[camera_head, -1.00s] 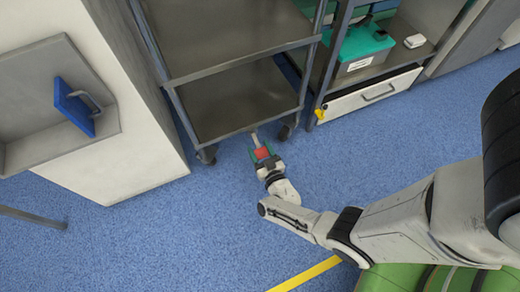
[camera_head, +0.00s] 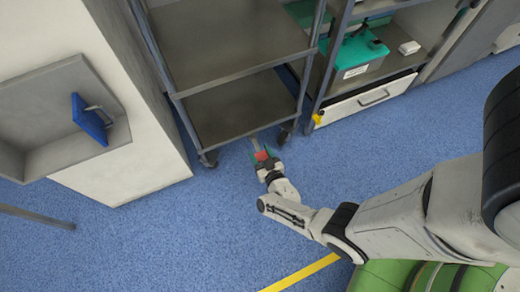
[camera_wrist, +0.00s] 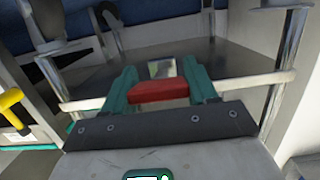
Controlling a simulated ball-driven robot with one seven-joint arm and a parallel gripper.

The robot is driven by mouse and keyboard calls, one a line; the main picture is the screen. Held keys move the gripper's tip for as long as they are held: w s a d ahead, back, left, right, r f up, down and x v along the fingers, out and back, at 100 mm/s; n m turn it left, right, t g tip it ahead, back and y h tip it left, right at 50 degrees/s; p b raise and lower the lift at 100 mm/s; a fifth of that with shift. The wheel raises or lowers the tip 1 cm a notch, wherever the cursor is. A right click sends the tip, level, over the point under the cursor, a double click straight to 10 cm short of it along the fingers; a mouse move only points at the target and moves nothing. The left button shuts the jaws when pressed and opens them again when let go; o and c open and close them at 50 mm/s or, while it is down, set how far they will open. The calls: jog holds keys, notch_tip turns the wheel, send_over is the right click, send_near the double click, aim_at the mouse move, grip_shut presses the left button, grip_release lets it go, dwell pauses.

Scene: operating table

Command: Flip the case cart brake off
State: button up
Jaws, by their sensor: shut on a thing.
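The case cart (camera_head: 235,72) is a grey metal cart with shelves and castors, standing at the upper middle of the head view. Its brake is a metal lever with a red end (camera_head: 262,155) at the cart's lower front edge, low over the floor. My gripper (camera_head: 261,158) reaches it from the front, with its teal fingers on either side of the red end. In the wrist view, the red brake end (camera_wrist: 158,91) lies between the two fingers of my gripper (camera_wrist: 160,72), shut on it. The fingers and palm partly hide the lever.
A white cabinet (camera_head: 125,160) with a blue-handled recess stands left of the cart. A shelf unit with a teal box (camera_head: 362,55), a drawer (camera_head: 368,98) and a yellow lever (camera_head: 317,118) stands to the right. Blue floor (camera_head: 170,240) is clear in front.

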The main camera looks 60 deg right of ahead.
jog(key=shift+r+g+y+p, duration=0.6)
jog(key=shift+r+g+p, duration=0.25)
jog(key=shift+p, duration=1.4)
jog(key=shift+r+p, duration=0.1)
jog(key=shift+p, duration=0.65)
jog(key=shift+g, duration=0.25)
jog(key=shift+s+y, duration=0.1)
jog(key=shift+y, duration=0.2)
jog(key=shift+a, duration=0.1)
jog(key=o, duration=1.4)
